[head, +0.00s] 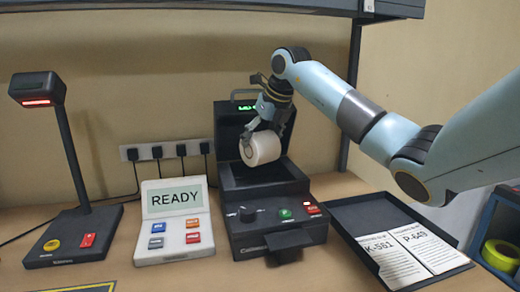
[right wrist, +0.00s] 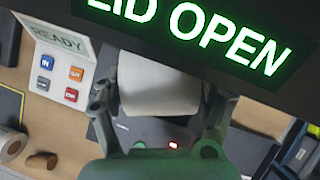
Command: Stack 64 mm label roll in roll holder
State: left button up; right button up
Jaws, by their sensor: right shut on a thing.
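A white label roll (head: 262,149) with a dark core hole is in my right gripper (head: 259,126), lying on its side above the open bay of the black label printer (head: 277,235). The roll holder would be inside this bay (head: 262,178); its details are too dark to tell. The roll appears apart from the bay floor. In the right wrist view the roll (right wrist: 158,90) sits between the two fingers of my right gripper (right wrist: 160,112). The printer's lid (head: 228,119) stands open behind it, and its green display (right wrist: 190,30) reads LID OPEN. My left gripper is not in view.
A READY panel (head: 176,198) and a scanner stand (head: 68,150) are left of the printer. A black tray (head: 357,222) with labels K-561 and P-649 lies at right. A yellow roll (head: 501,255) is in a blue bin. Brown rolls (right wrist: 42,162) show in the right wrist view.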

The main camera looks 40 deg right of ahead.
aim_at(260, 153)
notch_tip(260, 153, down, 4)
jog(key=shift+r+p, duration=0.1)
jog(key=shift+p, duration=0.25)
jog(key=shift+f+b, duration=0.4)
jog(key=shift+f, duration=0.15)
jog(key=o, duration=1.7)
jog(key=shift+r, duration=0.25)
jog(key=shift+r+p, duration=0.5)
jog(key=shift+p, duration=0.1)
jog(key=b+v, duration=0.2)
jog(key=v, duration=0.9)
jog(key=shift+s+a+r, duration=0.1)
jog(key=shift+s+r, duration=0.1)
jog(key=shift+s, duration=0.1)
